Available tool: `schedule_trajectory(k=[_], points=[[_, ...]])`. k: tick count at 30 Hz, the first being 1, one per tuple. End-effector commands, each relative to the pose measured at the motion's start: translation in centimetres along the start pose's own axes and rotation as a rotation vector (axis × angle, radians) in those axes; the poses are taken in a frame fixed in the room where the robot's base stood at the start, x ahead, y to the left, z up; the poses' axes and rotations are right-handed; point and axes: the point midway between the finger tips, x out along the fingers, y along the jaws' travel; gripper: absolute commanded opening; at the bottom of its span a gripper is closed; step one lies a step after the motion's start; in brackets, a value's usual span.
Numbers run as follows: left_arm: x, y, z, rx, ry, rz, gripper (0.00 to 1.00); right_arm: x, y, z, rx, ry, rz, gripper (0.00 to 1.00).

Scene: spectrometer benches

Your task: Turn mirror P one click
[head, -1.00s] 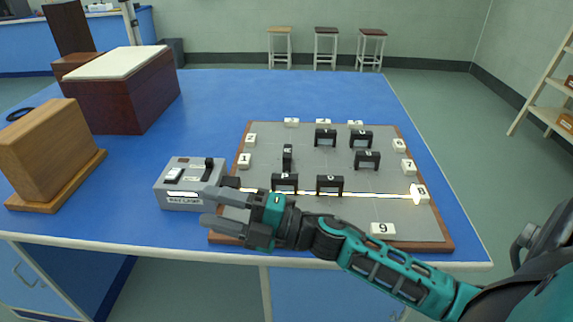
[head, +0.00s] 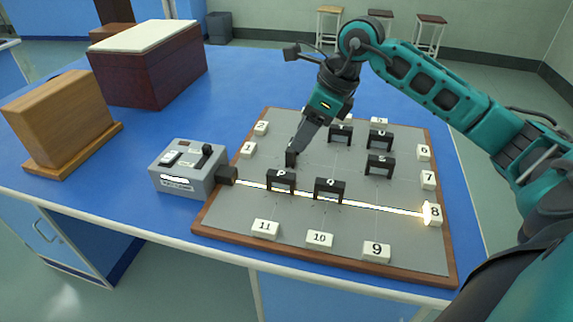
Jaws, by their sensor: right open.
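Mirror P (head: 280,180) is a small black frame standing on the grey board (head: 330,215), near the lamp. A bright beam (head: 385,206) runs from the lamp (head: 187,168) past mirror P and mirror Q (head: 329,189) to the block marked 8 (head: 434,213). My right gripper (head: 302,143) points down over the board, behind mirror P, its fingertips close to another black mirror (head: 291,158). Its fingers overlap in this view, and I cannot tell whether they touch that mirror. Nothing shows between my right gripper and mirror P. My left gripper is not in view.
More black mirrors stand at the back right, including one (head: 379,166). White numbered blocks, such as 10 (head: 319,240) and 1 (head: 248,150), ring the wood-edged board. A wooden box (head: 62,120) and a dark red box (head: 150,70) stand on the blue table's left.

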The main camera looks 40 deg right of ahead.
Motion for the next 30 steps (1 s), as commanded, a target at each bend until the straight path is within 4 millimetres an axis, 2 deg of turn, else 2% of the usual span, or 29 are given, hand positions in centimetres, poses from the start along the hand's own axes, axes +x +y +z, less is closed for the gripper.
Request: schedule_trajectory(k=[2,5,8,15,21,25,30], points=[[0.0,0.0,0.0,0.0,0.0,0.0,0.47,-0.3,-0.5,-0.3,-0.003,0.019,-0.024,0.51],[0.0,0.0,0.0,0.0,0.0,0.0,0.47,0.2,-0.7,-0.4,-0.003,0.025,-0.028,0.51],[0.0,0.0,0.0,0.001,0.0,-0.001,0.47,1.6,-0.6,-0.4,-0.003,0.024,-0.025,0.51],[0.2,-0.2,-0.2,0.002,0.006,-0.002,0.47,6.7,-0.7,-0.5,-0.001,0.023,-0.022,0.51],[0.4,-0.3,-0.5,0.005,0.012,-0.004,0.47,10.3,-0.8,-0.6,-0.002,0.022,-0.023,0.51],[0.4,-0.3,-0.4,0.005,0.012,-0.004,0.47,11.7,-0.9,-0.6,-0.002,0.021,-0.024,0.51],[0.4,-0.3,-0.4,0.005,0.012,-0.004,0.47,12.4,-0.9,-0.6,-0.004,0.021,-0.026,0.51]])
